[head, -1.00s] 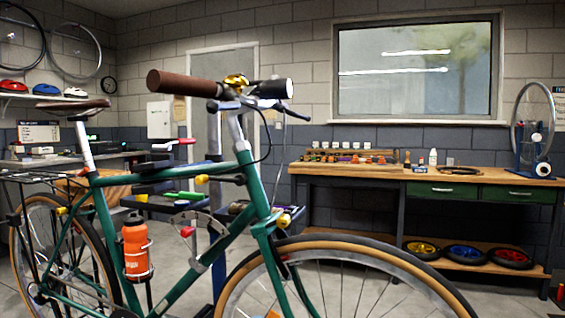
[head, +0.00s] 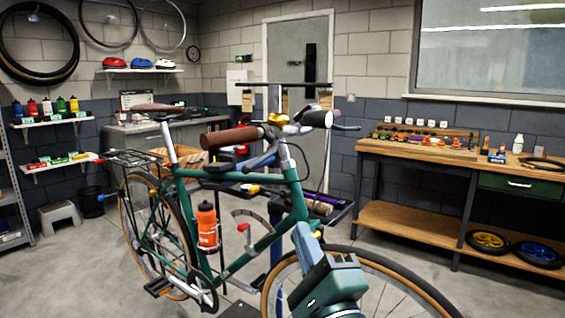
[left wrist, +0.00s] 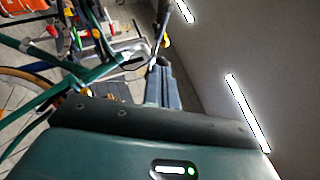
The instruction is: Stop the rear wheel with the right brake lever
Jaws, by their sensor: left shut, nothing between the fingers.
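The green bicycle (head: 290,225) stands with its front wheel toward the right. Its brown right grip (head: 230,137) is on the near side of the handlebar, and a dark blue lever (head: 262,160), seemingly the right brake lever, shows below it. The rear wheel (head: 122,210) is at the left; I cannot tell whether it turns. My left gripper (head: 302,236) is at lower middle, pointing up, below the handlebar and in front of the frame near the fork. In the left wrist view its fingers (left wrist: 162,65) are together and empty, apart from the lever. My right gripper is out of view.
A wooden workbench (head: 400,150) stands at the right, with tyres on its lower shelf. A tool tray (head: 320,208) is behind the bicycle. A grey step stool (head: 60,218) and a bin (head: 92,203) stand at the left. Floor beyond the front wheel is clear.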

